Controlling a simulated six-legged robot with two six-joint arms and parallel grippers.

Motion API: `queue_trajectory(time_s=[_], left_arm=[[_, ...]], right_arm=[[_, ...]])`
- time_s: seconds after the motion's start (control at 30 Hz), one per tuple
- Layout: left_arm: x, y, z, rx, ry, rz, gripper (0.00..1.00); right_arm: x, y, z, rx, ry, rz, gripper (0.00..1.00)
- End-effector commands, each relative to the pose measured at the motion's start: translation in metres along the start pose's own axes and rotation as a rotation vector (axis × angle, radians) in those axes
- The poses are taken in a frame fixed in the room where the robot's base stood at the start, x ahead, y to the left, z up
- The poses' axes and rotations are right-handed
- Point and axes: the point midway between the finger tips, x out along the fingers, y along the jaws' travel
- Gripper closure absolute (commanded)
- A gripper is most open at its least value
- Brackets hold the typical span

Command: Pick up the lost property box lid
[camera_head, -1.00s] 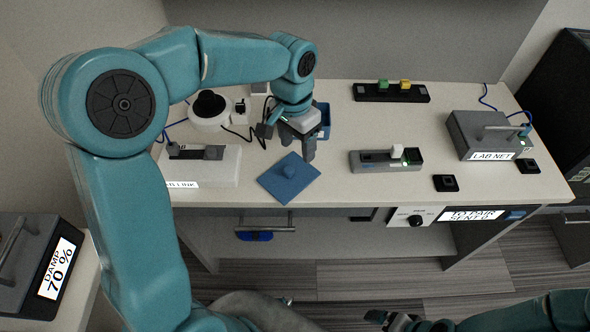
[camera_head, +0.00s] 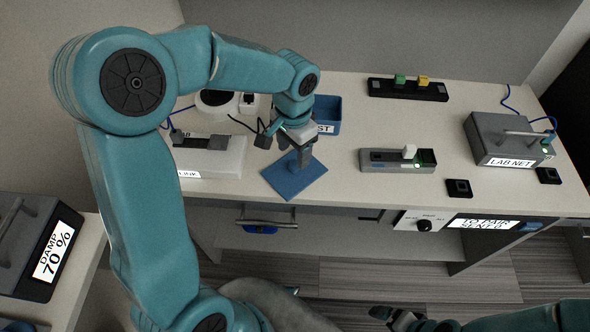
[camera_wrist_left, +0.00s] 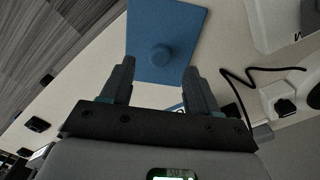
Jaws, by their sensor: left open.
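The lid is a flat blue square plate (camera_head: 310,182) with a round knob, lying on the bench near its front edge. In the left wrist view the lid (camera_wrist_left: 180,22) fills the top middle, with its knob (camera_wrist_left: 160,56) showing. My left gripper (camera_head: 302,163) is over the lid, pointing down. Its fingers (camera_wrist_left: 159,67) are open on either side of the knob's line, the knob near the fingertips; I cannot tell if they touch. The blue box (camera_head: 332,109), its label partly hidden, stands behind the gripper. My right gripper (camera_head: 398,318) shows at the bottom edge, its jaws unclear.
A white unit (camera_head: 222,160) sits left of the lid, with black cables (camera_wrist_left: 238,92) near the gripper. A grey switch block (camera_head: 375,161) lies to the right. The grey LAB NET unit (camera_head: 490,138) stands further right. Bare bench lies between the lid and the switch block.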

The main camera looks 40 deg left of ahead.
Motion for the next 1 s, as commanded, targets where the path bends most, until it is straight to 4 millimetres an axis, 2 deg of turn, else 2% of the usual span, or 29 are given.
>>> queue_trajectory(time_s=[0.2, 0.3, 0.5, 0.53, 0.57, 0.7, 1.0], left_arm=[[0.036, 0.000, -0.002, 0.000, -0.004, 0.002, 0.40], [0.042, 0.000, -0.003, 0.000, -0.002, 0.002, 0.40], [0.043, 0.000, -0.004, 0.000, 0.000, 0.002, 0.40], [0.043, 0.000, -0.004, 0.000, 0.000, 0.002, 0.43], [0.043, 0.000, -0.004, 0.000, 0.000, 0.002, 0.53], [0.043, 0.000, -0.003, 0.000, -0.001, 0.002, 0.98], [0.042, 0.000, -0.004, 0.000, 0.000, 0.002, 1.00]], right_arm=[[0.000, 0.000, 0.000, 0.000, 0.000, 0.000, 0.00], [0.000, 0.000, 0.000, 0.000, 0.000, 0.000, 0.00], [0.000, 0.000, 0.000, 0.000, 0.000, 0.000, 0.00], [0.000, 0.000, 0.000, 0.000, 0.000, 0.000, 0.00], [0.000, 0.000, 0.000, 0.000, 0.000, 0.000, 0.00], [0.000, 0.000, 0.000, 0.000, 0.000, 0.000, 0.00], [0.000, 0.000, 0.000, 0.000, 0.000, 0.000, 0.00]])
